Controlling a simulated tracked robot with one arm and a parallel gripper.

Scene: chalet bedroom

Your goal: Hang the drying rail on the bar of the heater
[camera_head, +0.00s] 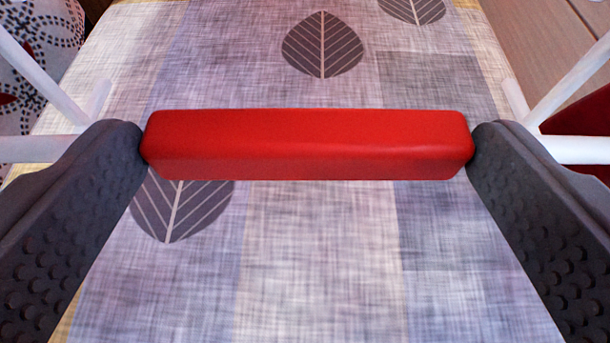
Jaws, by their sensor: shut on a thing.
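My gripper (308,146) is shut on a red block (306,140) with rounded edges. The block lies level across the picture between the two dark, studded fingertips, touching both. White rods show on the left (40,75) and on the right (570,80), partly hidden behind the fingers. They sit evenly on both sides and look like parts of the drying rail, with the red block perhaps its grip; I cannot see how they join. The heater and its bar are not in view.
A surface covered in grey-lilac cloth (320,250) with dark leaf prints fills the background. Patterned white fabric with dark dots (28,95) shows at the left. A wooden panel (545,40) is at the top right, with something dark red (588,115) below it.

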